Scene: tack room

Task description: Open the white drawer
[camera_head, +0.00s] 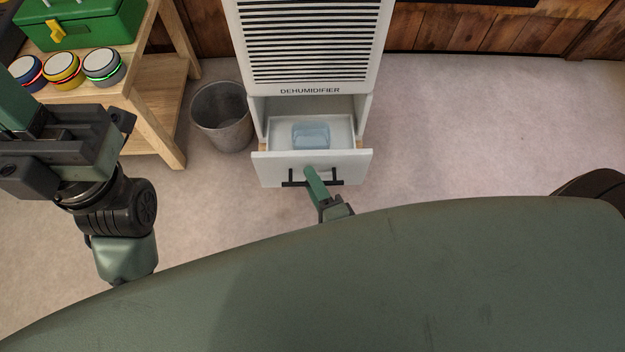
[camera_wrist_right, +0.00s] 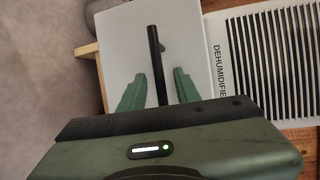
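The white drawer (camera_head: 270,168) is at the bottom of the white dehumidifier (camera_head: 310,45) and stands pulled out, with its inside showing in the head view. A translucent bluish container (camera_head: 311,136) sits inside it. The black bar handle (camera_head: 295,184) is on the drawer front. My right gripper (camera_head: 310,172) is at the handle. In the right wrist view its two green fingers (camera_wrist_right: 158,88) are apart, one on each side of the handle (camera_wrist_right: 153,45), with gaps showing. My left gripper (camera_head: 60,150) is at the left, away from the drawer; its fingertips are not clear.
A grey metal bin (camera_head: 221,120) stands just left of the drawer. A wooden shelf (camera_head: 160,120) at the left holds a green toolbox (camera_head: 85,25) and several round coloured buttons (camera_head: 62,68). The floor (camera_head: 470,130) right of the dehumidifier is clear.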

